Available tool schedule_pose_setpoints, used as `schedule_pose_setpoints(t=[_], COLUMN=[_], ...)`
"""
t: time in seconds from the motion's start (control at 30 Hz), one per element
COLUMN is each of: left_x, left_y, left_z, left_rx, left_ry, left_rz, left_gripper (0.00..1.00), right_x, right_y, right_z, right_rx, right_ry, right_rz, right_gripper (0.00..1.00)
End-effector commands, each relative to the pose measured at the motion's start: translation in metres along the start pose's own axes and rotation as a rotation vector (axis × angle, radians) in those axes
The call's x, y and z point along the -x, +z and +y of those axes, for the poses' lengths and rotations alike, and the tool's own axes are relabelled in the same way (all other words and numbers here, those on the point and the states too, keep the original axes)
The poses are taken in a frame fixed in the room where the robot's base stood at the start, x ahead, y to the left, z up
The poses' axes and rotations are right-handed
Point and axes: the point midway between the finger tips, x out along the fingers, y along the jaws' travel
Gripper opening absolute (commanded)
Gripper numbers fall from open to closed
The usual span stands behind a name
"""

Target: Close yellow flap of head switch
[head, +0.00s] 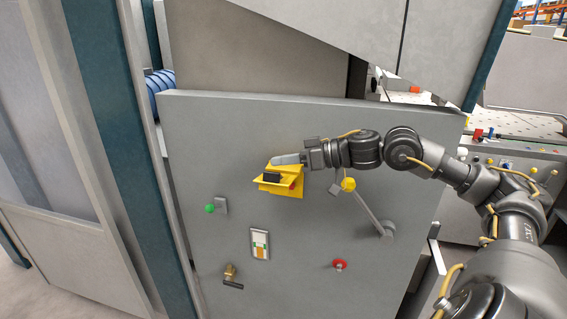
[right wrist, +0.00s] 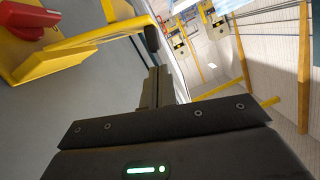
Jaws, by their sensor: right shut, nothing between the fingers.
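The yellow head switch (head: 292,192) is mounted on the upper middle of the grey panel. My right gripper (head: 285,159) is shut and empty, lying just above the flap in the head view. Its fingers (right wrist: 156,85) show in the right wrist view; I cannot tell whether they touch the flap. My left gripper is not in view.
The grey panel (head: 200,135) also carries a green button (head: 210,208), a yellow-knobbed lever (head: 370,212), a red knob (head: 339,265) and a brass key-like fitting (head: 231,272). A teal post (head: 118,130) stands left. Free space lies in front of the panel.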

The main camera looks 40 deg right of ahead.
Motion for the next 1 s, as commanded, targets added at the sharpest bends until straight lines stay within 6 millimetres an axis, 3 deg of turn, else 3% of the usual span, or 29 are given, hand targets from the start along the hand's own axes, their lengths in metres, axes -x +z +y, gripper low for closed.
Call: schedule_pose_setpoints(t=[0.63,1.0], left_x=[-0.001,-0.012], left_y=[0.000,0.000], left_z=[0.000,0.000], left_rx=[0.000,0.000], left_ry=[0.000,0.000], left_rz=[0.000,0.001], left_gripper=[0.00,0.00], right_x=[-0.003,-0.004], right_y=[0.010,0.017], right_z=[0.000,-0.003], right_rx=[0.000,0.059], right_ry=[0.000,0.015], right_rz=[0.001,0.001], right_gripper=[0.00,0.00])
